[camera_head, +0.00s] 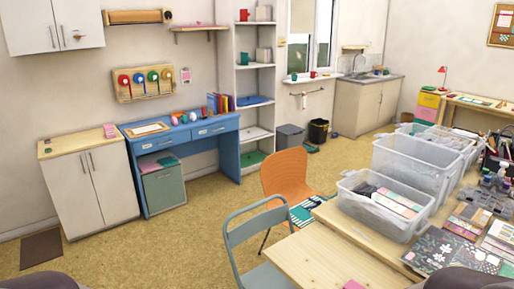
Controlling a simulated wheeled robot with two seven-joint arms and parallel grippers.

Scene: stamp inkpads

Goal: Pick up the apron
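I cannot pick out an apron for certain in the head view. A green and white striped cloth-like item (307,211) lies by the seat of the orange chair (285,172), partly hidden by the grey chair in front; I cannot tell if it is the apron. A small pale cloth (304,101) hangs on a rail under the window, too small to make out. Neither of my grippers shows. Only dark rounded parts, probably mine, show at the bottom corners.
A wooden table (318,262) at the lower right carries clear plastic bins (383,207) and patterned papers. A grey-green chair (258,238) stands before it. A blue desk (180,148) and white cabinet (90,185) line the left wall. The floor at left centre is clear.

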